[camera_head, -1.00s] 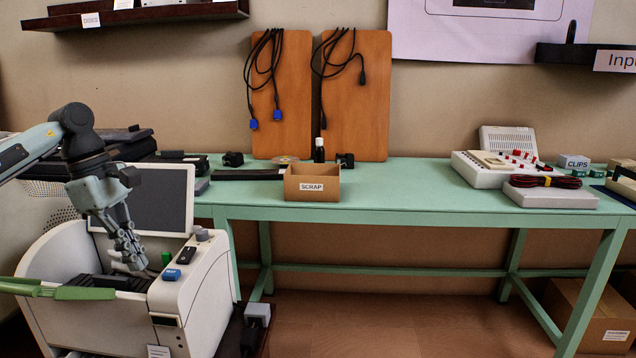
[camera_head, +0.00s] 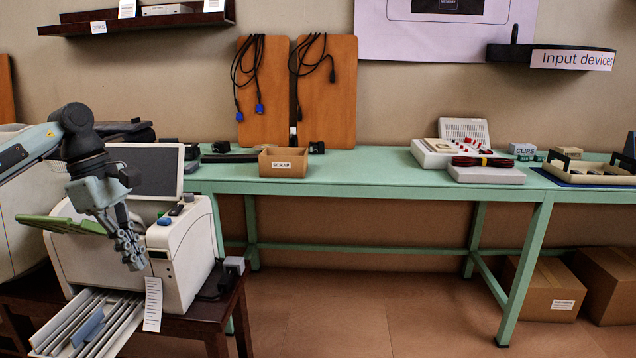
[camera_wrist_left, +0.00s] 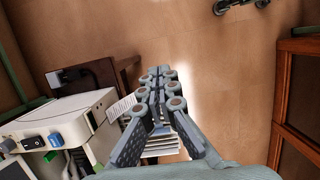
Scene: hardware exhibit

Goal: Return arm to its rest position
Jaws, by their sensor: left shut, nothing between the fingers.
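My left gripper (camera_head: 134,254) hangs from my left arm in front of the white machine (camera_head: 186,252) on the left, fingers pointing down. It is shut and empty. In the left wrist view the closed fingers (camera_wrist_left: 160,76) point over the brown floor, and the white machine with its blue and green parts (camera_wrist_left: 72,125) is at the left. Slotted trays (camera_head: 100,318) extend below the gripper in the head view. My right gripper is not in view.
The green table (camera_head: 380,172) runs along the wall with a SCRAP box (camera_head: 283,163) and devices on it. Two cardboard boxes (camera_head: 545,288) stand beneath at the right. The dark stand (camera_head: 235,310) holds the machine. The floor in front of the table is clear.

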